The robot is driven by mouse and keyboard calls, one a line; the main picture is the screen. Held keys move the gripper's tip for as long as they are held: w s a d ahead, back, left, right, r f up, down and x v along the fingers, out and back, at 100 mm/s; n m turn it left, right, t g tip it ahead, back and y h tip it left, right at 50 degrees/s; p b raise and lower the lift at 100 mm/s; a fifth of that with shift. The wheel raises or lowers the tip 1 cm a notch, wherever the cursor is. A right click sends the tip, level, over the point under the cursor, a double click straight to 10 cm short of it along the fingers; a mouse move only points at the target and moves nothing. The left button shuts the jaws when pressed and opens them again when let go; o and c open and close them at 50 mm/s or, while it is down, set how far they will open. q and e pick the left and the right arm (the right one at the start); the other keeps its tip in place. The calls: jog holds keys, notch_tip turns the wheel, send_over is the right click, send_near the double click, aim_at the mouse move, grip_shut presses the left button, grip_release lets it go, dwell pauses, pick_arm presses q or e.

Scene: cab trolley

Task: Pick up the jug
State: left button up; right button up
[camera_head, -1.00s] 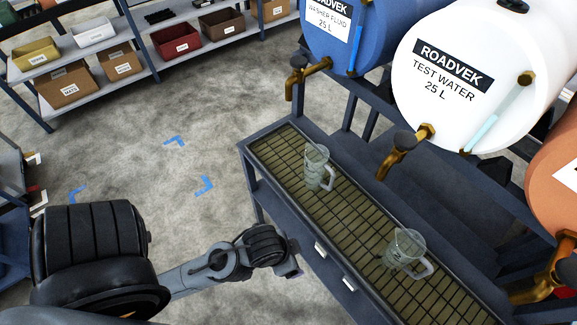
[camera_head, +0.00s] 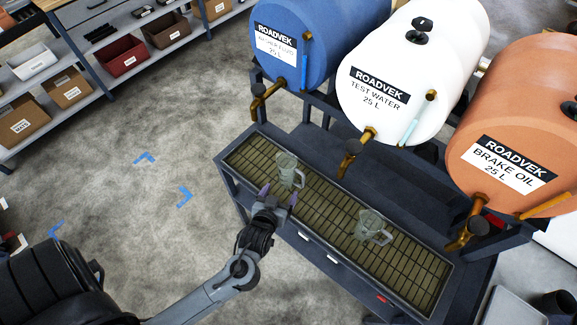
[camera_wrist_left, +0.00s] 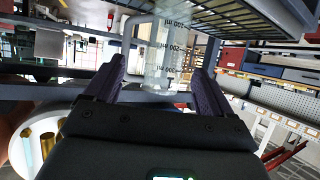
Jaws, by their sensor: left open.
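Two clear measuring jugs stand upright on the slatted drip tray (camera_head: 325,205). The left jug (camera_head: 288,166) is below the gap between the blue and white drums, and the right jug (camera_head: 371,226) is below the white drum. My left gripper (camera_head: 279,193) is open at the tray's front edge, just in front of the left jug. In the left wrist view a jug (camera_wrist_left: 162,45) with printed markings appears upside down, beyond and between the open purple fingers (camera_wrist_left: 156,75). I cannot tell whether either finger touches it. My right gripper is not in view.
Blue (camera_head: 325,35), white (camera_head: 410,70) and orange (camera_head: 520,130) drums with brass taps sit on a dark rack behind the tray. The tap (camera_head: 262,95) of the blue drum overhangs the tray's left end. Open floor lies left; shelves with bins stand upper left.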

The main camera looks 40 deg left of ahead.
aim_at(285, 178)
pick_arm(q)
jog(key=shift+y, duration=0.4)
jog(key=x, duration=0.3)
jog(key=r+x, duration=0.1)
jog(key=x, duration=0.1)
jog(key=shift+w+a+f, duration=0.1)
jog(key=shift+w+a, duration=0.15)
jog(key=shift+a, duration=0.1)
jog(key=shift+b+x, duration=0.35)
jog(key=shift+x, duration=2.4)
jog(key=shift+s+f, duration=0.1)
jog(key=shift+c, duration=0.3)
jog(key=c, duration=0.7)
